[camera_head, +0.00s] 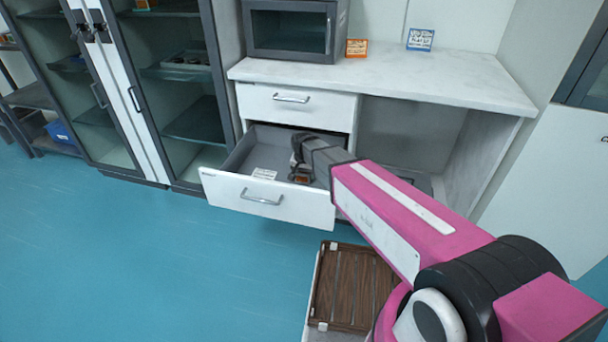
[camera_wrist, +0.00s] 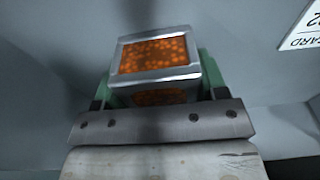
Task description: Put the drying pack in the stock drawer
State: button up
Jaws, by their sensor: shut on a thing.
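The drying pack (camera_wrist: 153,56) is a small grey-edged block with orange beaded faces. In the wrist view it sits between the green fingers of my gripper (camera_wrist: 155,80), which is shut on it. In the head view my gripper (camera_head: 301,175) reaches into the open stock drawer (camera_head: 235,187), and a bit of orange from the pack shows at its tip. The drawer is pulled out below a closed one and has grey inner walls. A white label card (camera_head: 264,174) lies in it. I cannot tell whether the pack touches the drawer floor.
The closed upper drawer (camera_head: 290,98) is just above and behind my gripper. The white countertop (camera_head: 400,80) holds a dark oven-like box (camera_head: 290,30) and two small cards. Glass cabinets stand at left. A brown slatted surface (camera_head: 350,287) is low in front.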

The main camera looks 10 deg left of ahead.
jog(key=o, duration=1.1)
jog(key=shift+f, duration=0.15)
jog(key=r, duration=0.4)
jog(key=s+r, duration=0.1)
jog(key=r, duration=0.7)
jog(key=shift+s+r, duration=0.15)
jog(key=shift+s, duration=0.1)
